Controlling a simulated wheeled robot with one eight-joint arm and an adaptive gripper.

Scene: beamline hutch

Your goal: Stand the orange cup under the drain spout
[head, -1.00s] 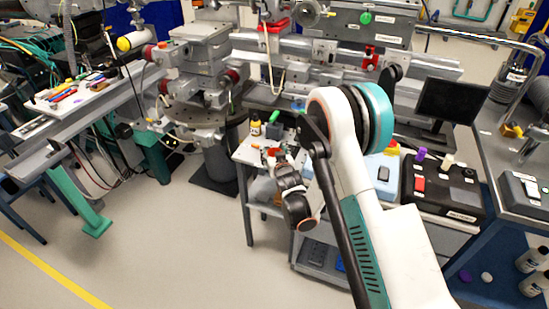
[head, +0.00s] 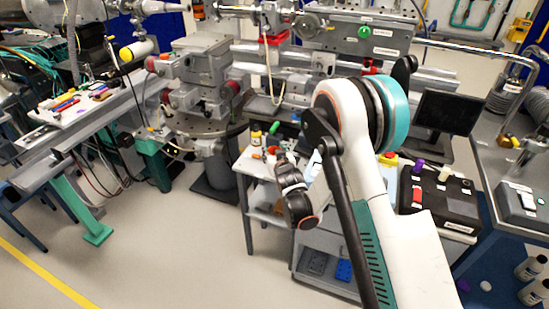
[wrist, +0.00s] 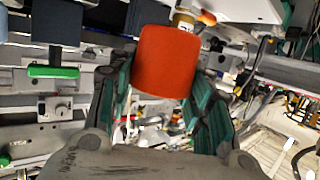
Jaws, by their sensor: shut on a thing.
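The orange cup (wrist: 167,62) is large in the middle of the wrist view, between the two teal-lined fingers of my gripper (wrist: 163,78), which is shut on it. In the head view my gripper (head: 274,158) is small and partly hidden behind my own arm, above the small pale side table; a bit of orange (head: 272,150) shows there. A thin pale tube (head: 269,78) hangs in a loop from the apparatus behind. I cannot tell whether it is the drain spout; no spout shows clearly.
A black control box (head: 435,198) and a monitor (head: 446,112) are at right. A rail bench (head: 90,110) is at left. Open floor lies front left.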

